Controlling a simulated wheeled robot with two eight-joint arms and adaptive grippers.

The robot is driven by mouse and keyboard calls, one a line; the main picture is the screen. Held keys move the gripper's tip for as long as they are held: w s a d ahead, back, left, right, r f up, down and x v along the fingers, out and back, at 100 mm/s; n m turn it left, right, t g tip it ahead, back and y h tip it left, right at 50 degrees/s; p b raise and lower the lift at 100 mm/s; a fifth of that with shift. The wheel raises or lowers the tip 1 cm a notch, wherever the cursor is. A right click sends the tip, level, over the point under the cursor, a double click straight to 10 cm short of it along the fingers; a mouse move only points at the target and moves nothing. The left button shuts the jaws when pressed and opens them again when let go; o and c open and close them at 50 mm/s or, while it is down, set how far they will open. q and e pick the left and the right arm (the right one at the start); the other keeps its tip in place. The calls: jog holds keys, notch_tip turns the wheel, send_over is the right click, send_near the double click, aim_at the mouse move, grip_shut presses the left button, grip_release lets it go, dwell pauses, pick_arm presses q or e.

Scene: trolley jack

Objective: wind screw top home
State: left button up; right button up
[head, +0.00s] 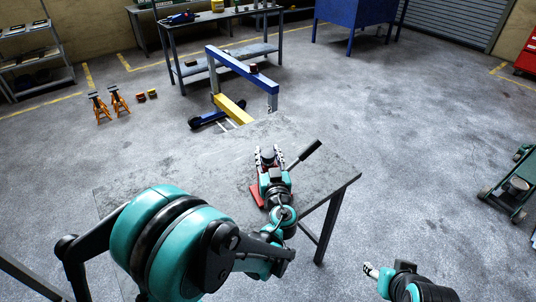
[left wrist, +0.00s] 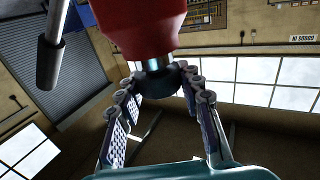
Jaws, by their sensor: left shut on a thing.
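The red jack (head: 256,194) stands on the grey work table, mostly hidden behind my left arm and gripper. In the left wrist view its red body (left wrist: 140,22) fills the top of the picture. A dark, rounded screw top (left wrist: 160,82) sits against that body. My left gripper (head: 268,154) is shut on the screw top, with one finger on each side; its fingers also show in the left wrist view (left wrist: 162,76). The face of the screw top in the grip is partly hidden. My right gripper (head: 371,271) hangs low at the right, away from the table; its finger gap is unclear.
The jack's handle (head: 304,154) sticks up to the right, close beside my left gripper; a rod (left wrist: 52,45) shows in the wrist view. The table (head: 225,150) is otherwise bare. A blue and yellow hoist (head: 240,65) stands behind it. Open floor lies to the right.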

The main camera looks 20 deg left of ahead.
pick_arm(q)
jog(key=m+h, duration=0.2)
jog(key=h, duration=0.1)
jog(key=m+t+h, duration=0.1)
jog(key=m+h, duration=0.1)
jog(key=h, duration=0.2)
jog(key=shift+a+m+t, duration=0.2)
jog(key=shift+m+t, duration=0.1)
jog(key=m+h, duration=0.1)
jog(key=h, duration=0.1)
jog(key=m+h, duration=0.2)
jog(key=h, duration=0.1)
jog(key=shift+w+m+g+h, duration=0.1)
jog(key=shift+m+g+h, duration=0.2)
jog(key=shift+g, duration=0.1)
jog(key=m+g+h, duration=0.2)
jog(key=m+h, duration=0.1)
jog(key=h, duration=0.2)
jog(key=shift+m, duration=0.3)
jog(key=m+g+h, duration=0.2)
jog(key=g+h, duration=0.1)
jog(key=m+g+h, duration=0.1)
jog(key=m+g, duration=0.1)
jog(key=shift+d+h, duration=0.25)
jog(key=shift+h, duration=0.15)
jog(key=o, duration=1.2)
jog(key=v, duration=1.2)
jog(key=shift+r, duration=0.1)
